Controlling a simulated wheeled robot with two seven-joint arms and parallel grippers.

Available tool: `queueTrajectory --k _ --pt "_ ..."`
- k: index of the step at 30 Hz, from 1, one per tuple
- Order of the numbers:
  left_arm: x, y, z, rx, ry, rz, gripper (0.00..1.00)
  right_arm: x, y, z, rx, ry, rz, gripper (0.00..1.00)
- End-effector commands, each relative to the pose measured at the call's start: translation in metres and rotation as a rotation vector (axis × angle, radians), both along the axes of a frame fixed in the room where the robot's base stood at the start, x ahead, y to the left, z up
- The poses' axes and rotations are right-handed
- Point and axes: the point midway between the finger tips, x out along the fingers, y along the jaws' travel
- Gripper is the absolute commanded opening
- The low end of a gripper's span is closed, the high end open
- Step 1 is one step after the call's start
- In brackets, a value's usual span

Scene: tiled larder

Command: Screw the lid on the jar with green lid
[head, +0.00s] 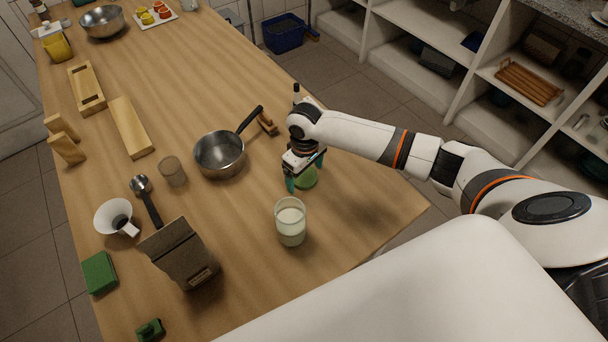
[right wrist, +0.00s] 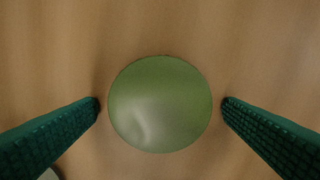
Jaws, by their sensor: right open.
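The round green lid (head: 306,179) lies on the wooden table at the right side, under my right gripper (head: 305,179). In the right wrist view the green lid (right wrist: 160,104) sits between the two green fingers, with a gap on each side. My right gripper (right wrist: 160,106) is open and not touching the lid. A glass jar (head: 290,222) with pale contents stands upright and uncovered on the table, in front of the gripper. A small part of a pale round rim shows at the bottom left of the right wrist view. My left gripper is not in view.
A saucepan (head: 220,154) with its handle pointing back right stands left of the gripper. A drinking glass (head: 173,171), a dark paper bag (head: 180,254) and a white dripper (head: 115,217) stand further left. The table's right front corner is clear.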

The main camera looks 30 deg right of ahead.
Motion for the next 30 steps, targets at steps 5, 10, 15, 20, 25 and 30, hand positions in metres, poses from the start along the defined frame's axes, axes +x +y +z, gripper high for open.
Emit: queueTrajectory --k 5,10,15,20,25,30 --pt "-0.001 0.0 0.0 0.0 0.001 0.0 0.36 0.0 0.0 0.0 0.0 0.0 0.0 0.86" --pt "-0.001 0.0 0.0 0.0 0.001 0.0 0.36 0.0 0.0 0.0 0.0 0.001 0.0 0.58" --pt "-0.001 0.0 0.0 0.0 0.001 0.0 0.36 0.0 0.0 0.0 0.0 0.001 0.0 0.44" --pt "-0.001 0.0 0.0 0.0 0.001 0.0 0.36 0.0 0.0 0.001 0.0 0.0 0.0 0.44" --pt "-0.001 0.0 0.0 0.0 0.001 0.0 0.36 0.001 -0.001 0.01 -0.001 -0.001 -0.001 0.44" --pt "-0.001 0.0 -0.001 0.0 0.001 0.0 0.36 0.001 0.0 0.042 0.001 -0.004 0.001 0.44"
